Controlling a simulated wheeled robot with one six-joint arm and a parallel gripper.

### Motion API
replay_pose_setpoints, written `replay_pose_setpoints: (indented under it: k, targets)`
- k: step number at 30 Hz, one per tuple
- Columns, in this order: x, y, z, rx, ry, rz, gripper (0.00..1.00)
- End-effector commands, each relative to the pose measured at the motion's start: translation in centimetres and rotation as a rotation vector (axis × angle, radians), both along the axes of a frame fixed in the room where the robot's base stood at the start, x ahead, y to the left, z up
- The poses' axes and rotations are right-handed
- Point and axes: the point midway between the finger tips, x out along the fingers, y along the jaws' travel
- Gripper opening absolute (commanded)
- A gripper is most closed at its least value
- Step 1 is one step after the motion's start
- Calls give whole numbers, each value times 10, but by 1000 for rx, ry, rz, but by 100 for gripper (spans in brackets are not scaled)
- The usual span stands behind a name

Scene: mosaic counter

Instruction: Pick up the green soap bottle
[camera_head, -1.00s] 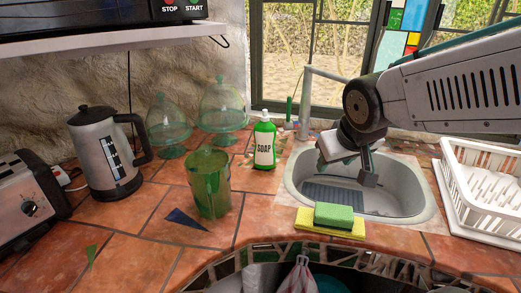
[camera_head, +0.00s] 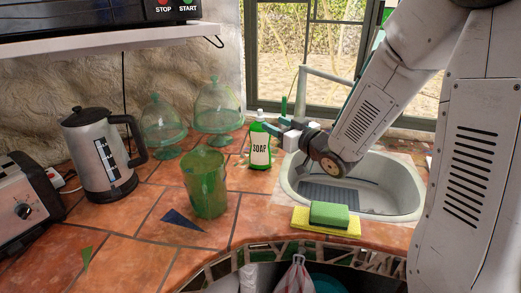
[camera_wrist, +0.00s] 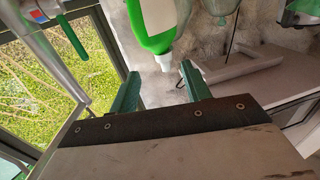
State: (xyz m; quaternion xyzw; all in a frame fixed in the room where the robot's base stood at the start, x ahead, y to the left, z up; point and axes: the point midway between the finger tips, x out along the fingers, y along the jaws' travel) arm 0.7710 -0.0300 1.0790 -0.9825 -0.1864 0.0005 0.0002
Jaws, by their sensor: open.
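The green soap bottle (camera_head: 260,146) stands upright on the tiled counter, left of the sink, with a white label reading SOAP and a white cap. My gripper (camera_head: 271,127) is at the bottle's right side near its upper part, its fingers pointing left toward it. In the wrist view, the soap bottle (camera_wrist: 153,22) shows at the top, just beyond the fingertips and roughly between their lines. My gripper (camera_wrist: 161,83) is open there, with two green fingers apart and nothing between them. Whether a finger touches the bottle I cannot tell.
A green pitcher (camera_head: 206,184) stands front-left of the bottle. Glass domes (camera_head: 217,108) stand behind-left. The sink (camera_head: 388,190) and faucet (camera_head: 303,90) are to the right. A kettle (camera_head: 101,160) stands left.

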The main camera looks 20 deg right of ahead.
Motion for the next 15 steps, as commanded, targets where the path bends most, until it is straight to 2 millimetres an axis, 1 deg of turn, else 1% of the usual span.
replay_pose_setpoints:
  k: [8,12,15]
  targets:
    - [29,15,1,1,-2,3,48]
    - [48,27,1,1,-2,3,48]
    - [60,30,1,0,0,2,48]
